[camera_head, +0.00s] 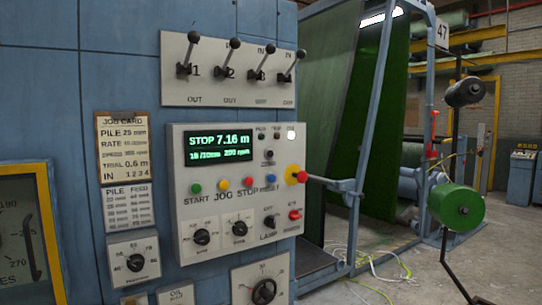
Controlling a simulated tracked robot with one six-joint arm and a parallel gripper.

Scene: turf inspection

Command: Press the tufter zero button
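A pale control panel (235,195) is fixed to the blue machine cabinet in the middle of the view. Its display (218,148) reads STOP 7.16 m in green, with a smaller line below. Green, yellow, red and blue buttons stand in a row under the display, with START, JOG, STOP and RESET-like labels. A white round button or lamp (291,133) is at the panel's top right. A small dark control (268,155) sits right of the display. The labels here are too small to read, so I cannot tell which is the zero button. My gripper is not in view.
A red and yellow knob (296,175) sticks out at the panel's right edge. Several levers (235,62) project from the plate above. Dials sit below.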

